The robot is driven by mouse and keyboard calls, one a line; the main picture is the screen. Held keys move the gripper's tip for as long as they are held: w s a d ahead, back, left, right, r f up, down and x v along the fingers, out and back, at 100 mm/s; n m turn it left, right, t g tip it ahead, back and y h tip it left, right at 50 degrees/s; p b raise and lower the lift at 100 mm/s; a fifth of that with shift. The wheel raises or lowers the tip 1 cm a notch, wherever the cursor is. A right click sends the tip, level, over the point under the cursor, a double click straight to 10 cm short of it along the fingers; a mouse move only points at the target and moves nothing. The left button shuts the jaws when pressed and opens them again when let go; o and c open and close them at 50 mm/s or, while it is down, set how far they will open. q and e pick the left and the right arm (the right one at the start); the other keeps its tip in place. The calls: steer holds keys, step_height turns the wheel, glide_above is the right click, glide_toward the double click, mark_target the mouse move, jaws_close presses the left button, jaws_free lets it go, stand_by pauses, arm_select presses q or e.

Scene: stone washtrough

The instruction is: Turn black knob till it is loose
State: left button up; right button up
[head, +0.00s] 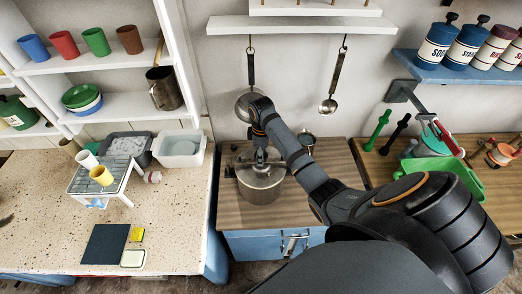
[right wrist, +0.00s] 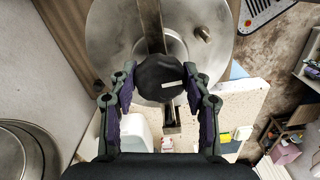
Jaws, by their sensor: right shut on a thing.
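The black knob (right wrist: 158,72) is round with a white stripe. It sits over a metal bar (right wrist: 151,22) across the lid of a silver pot. My right gripper (right wrist: 160,84) is shut on the knob, one finger on each side. In the head view, the pot (head: 262,188) stands on the wooden counter. My right gripper (head: 260,156) points down onto its top there and hides the knob. My left gripper is not in view.
Two ladles hang on the wall behind; one ladle (head: 328,105) is right of my arm. The speckled counter (head: 50,215) at left holds a rack, cups and tubs.

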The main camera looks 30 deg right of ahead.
steer(key=n, duration=0.6)
steer(key=shift+n, duration=0.3)
steer(key=n, duration=0.6)
steer(key=shift+n, duration=0.4)
steer(key=o, duration=0.9)
